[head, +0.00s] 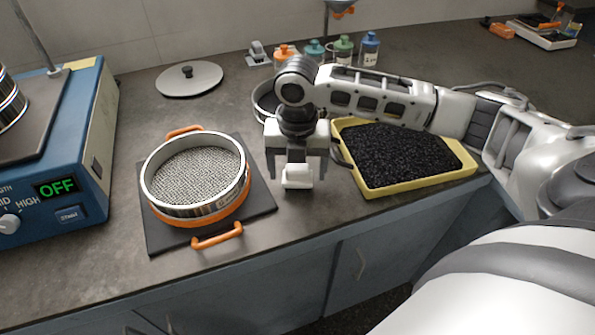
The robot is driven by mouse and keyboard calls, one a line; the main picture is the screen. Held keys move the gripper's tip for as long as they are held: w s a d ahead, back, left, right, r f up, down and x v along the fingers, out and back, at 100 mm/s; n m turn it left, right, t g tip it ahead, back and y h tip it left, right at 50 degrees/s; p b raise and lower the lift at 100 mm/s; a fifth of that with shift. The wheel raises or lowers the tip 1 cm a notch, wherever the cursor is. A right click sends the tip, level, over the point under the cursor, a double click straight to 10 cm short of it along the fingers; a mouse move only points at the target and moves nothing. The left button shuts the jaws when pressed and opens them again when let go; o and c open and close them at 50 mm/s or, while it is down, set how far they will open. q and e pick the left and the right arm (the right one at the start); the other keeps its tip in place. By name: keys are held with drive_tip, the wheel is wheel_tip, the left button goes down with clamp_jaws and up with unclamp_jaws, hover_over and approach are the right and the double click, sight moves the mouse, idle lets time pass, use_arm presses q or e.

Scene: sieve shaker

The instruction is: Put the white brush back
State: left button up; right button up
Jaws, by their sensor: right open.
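My right gripper (297,170) points down over the counter, between the sieve and the yellow tray. Its dark fingers are apart and it is open. A small white block-shaped thing (297,178), which looks like the white brush, shows between and just below the fingertips. Most of it is hidden by the gripper, and I cannot tell whether it touches the fingers or rests on the counter. My left gripper is not in view.
A round sieve (196,208) sits on a dark plate with orange handles. A yellow tray (462,160) holds black granules. A blue shaker (75,160) reading OFF stands left. A grey lid (189,80) and several bottles (369,48) are behind. The counter's front edge is close.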

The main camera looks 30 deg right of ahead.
sight(297, 166)
wheel_tip(297, 166, up, 11)
drive_tip(key=shift+f+p, duration=0.15)
drive_tip(key=shift+p, duration=0.2)
idle(0.3)
